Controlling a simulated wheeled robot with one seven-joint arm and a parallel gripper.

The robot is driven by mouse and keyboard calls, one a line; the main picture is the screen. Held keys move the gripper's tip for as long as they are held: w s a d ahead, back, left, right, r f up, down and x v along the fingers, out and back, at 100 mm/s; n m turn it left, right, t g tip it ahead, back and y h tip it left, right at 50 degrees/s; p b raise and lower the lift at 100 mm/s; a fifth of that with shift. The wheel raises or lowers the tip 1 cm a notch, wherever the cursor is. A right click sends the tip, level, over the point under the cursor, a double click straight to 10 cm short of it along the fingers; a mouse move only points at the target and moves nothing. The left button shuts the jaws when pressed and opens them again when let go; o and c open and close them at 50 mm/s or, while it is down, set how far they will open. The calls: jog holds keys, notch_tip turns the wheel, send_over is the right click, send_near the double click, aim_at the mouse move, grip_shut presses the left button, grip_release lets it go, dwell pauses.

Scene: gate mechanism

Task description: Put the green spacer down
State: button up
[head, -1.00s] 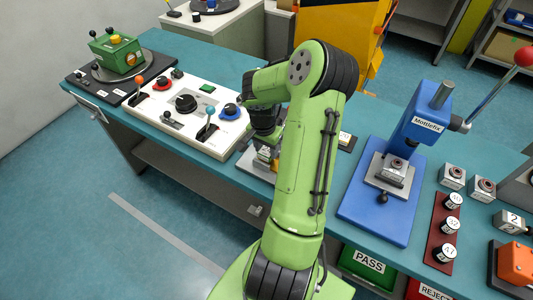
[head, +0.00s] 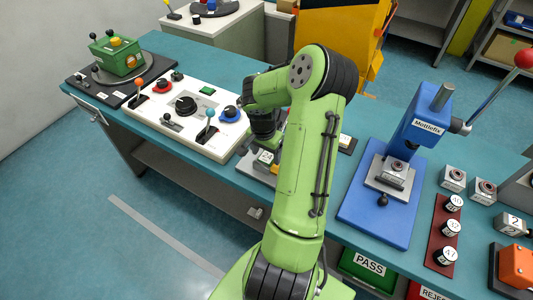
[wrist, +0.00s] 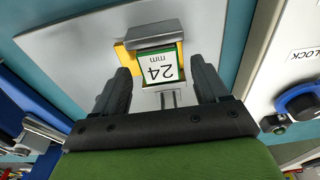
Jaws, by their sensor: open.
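The green spacer (wrist: 158,68) is a small block with green edges and a white face marked "24 mm". In the wrist view it sits between yellow sides, next to a grey metal block (wrist: 152,32) on a light metal plate (wrist: 70,47). My gripper (wrist: 161,80) is open, with one black finger on each side of the spacer and visible gaps between. In the head view my gripper (head: 264,138) is above the gate fixture (head: 253,165), partly hidden by my arm. The spacer's underside is hidden.
A white control panel (head: 150,114) with knobs and levers stands left of the fixture. A blue press (head: 378,203) stands to the right, with labelled black cylinders (head: 451,228) beyond it. Green PASS (head: 368,263) and red REJECT bins hang at the table's front.

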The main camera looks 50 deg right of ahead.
aim_at(264, 161)
notch_tip(264, 161, up, 11)
jog(key=a+p, duration=0.1)
jog(key=p, duration=0.1)
jog(key=w+a+r+n+t+h, duration=0.1)
jog(key=a+r+n, duration=0.35)
jog(key=a, duration=0.25)
jog(key=w+a+r+n+h, duration=0.1)
jog(key=a+r+n, duration=0.2)
jog(key=a+r, duration=0.35)
jog(key=s+a+r+n+t+y, duration=0.1)
jog(key=s+a+n, duration=0.3)
jog(key=a, duration=0.4)
jog(key=s+a+r+n+t+y, duration=0.2)
jog(key=s+a+n+t, duration=0.1)
jog(key=s+a+n, duration=0.2)
jog(key=s+a, duration=0.2)
jog(key=a, duration=0.1)
jog(key=shift+a, duration=0.15)
